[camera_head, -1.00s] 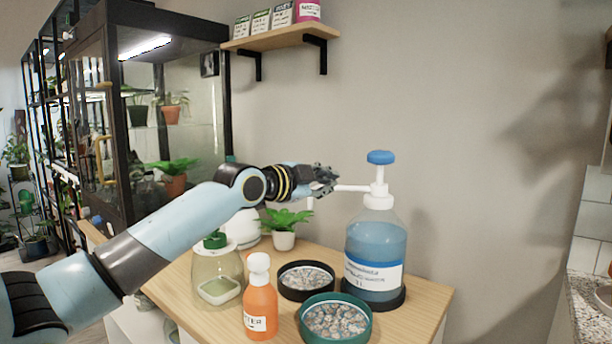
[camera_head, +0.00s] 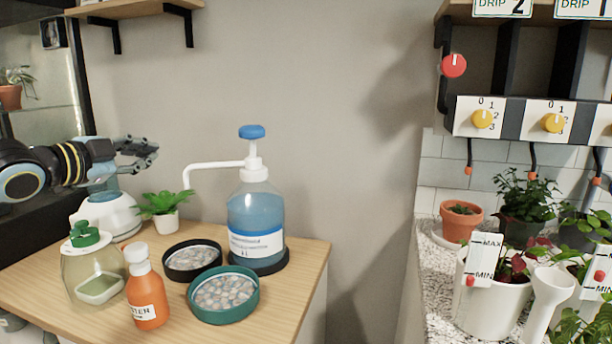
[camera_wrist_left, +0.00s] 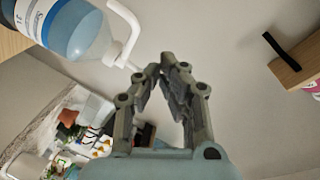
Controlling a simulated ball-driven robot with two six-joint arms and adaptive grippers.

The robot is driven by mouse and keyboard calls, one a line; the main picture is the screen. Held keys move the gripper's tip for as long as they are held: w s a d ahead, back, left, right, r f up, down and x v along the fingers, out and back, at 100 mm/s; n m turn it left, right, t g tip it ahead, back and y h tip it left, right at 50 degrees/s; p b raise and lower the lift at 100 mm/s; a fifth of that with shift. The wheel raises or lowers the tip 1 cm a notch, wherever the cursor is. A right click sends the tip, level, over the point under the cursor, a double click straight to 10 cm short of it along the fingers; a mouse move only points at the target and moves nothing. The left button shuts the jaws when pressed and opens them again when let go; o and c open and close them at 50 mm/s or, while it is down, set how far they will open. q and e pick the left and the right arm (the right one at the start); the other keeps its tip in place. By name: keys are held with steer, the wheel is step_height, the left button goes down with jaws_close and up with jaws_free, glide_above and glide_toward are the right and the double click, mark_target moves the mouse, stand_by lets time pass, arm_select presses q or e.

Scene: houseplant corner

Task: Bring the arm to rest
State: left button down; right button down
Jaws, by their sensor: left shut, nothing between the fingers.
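My left gripper (camera_head: 142,152) is in the air above the left part of the wooden table (camera_head: 45,264), pointing right. Its fingers are shut with nothing between them, and it touches none of the things on the table. In the left wrist view my fingers (camera_wrist_left: 168,62) meet near the tips. The pump bottle (camera_head: 255,218) of blue liquid, with a blue knob and white spout, stands to the right of the gripper; it also shows in the left wrist view (camera_wrist_left: 72,28). My right gripper is not in view.
Below the gripper are a small plant (camera_head: 165,222), a green-capped jar (camera_head: 92,270), an orange bottle (camera_head: 147,300), a black pebble dish (camera_head: 190,276) and a green one (camera_head: 226,316). A shelf (camera_head: 135,8) hangs above. A counter with pots (camera_head: 497,318) and dials stands right.

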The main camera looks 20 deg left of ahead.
arm_select(q)
steer(key=s+d+f+n+g+y, duration=0.1)
steer(key=s+d+f+n+g, duration=0.2)
steer(key=s+d+f, duration=0.55)
steer(key=s+d+f+n+g, duration=0.2)
steer(key=s+d+f+g, duration=0.3)
steer(key=f, duration=0.6)
steer(key=s+d+f+n+g+y, duration=0.1)
steer(key=s+d+f+n+g, duration=0.15)
steer(key=s, duration=0.75)
steer(key=s+d+f+n+g+y, duration=0.1)
steer(key=s+d+n+g, duration=0.25)
steer(key=s, duration=0.75)
steer(key=s+a+f+n, duration=0.1)
steer(key=s+f, duration=0.1)
steer(key=f, duration=1.2)
steer(key=s+a+f, duration=0.1)
steer(key=a+f, duration=0.1)
steer(key=f, duration=1.2)
steer(key=s+f+g, duration=0.1)
steer(key=s+f, duration=1.3)
steer(key=s, duration=0.3)
steer(key=shift+a+g, duration=0.25)
steer(key=shift+g, duration=0.05)
